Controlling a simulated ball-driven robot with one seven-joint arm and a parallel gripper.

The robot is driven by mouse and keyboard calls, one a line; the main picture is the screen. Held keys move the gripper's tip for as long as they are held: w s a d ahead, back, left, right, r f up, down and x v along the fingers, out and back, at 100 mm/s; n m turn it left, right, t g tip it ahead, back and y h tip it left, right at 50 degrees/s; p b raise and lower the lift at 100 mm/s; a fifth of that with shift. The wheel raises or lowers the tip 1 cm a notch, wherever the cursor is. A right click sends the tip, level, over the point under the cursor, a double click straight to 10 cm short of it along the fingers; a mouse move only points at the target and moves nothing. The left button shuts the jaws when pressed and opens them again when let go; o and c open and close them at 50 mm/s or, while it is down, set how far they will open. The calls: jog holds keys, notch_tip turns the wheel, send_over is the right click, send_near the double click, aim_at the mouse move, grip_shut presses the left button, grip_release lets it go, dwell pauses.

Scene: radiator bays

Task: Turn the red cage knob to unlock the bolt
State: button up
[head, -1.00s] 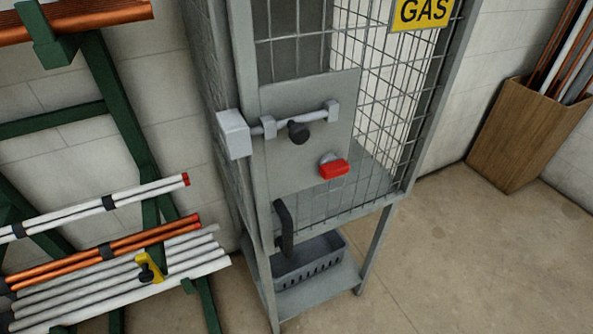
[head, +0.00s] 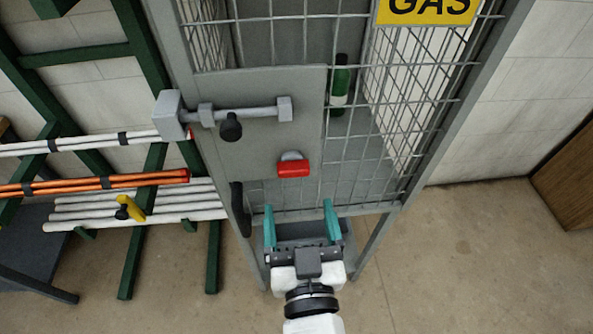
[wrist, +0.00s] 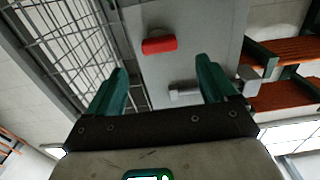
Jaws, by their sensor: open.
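The red knob (head: 294,169) sits on the grey lock plate (head: 262,140) of the cage door, its bar lying roughly level. In the wrist view the red knob (wrist: 159,45) shows beyond the fingers, between them. The bolt (head: 245,113) runs across the plate above the knob, with a black bolt knob (head: 230,127) on it. Its left end is at a grey block (head: 170,115) on the door frame. My gripper (head: 299,222), with teal fingers, is open and empty. It appears below the red knob in the head view and is not touching it.
A black door handle (head: 240,209) stands left of my gripper. A green bottle (head: 340,84) is inside the cage. A pipe rack (head: 140,205) with white and copper pipes stands at left. Open floor lies right of the cage, before a wooden box (head: 570,180).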

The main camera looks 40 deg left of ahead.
aim_at(294, 174)
jog(key=p+x, duration=0.1)
jog(key=x, duration=0.7)
jog(key=shift+w, duration=0.1)
jog(key=shift+c, duration=0.4)
jog(key=c, duration=1)
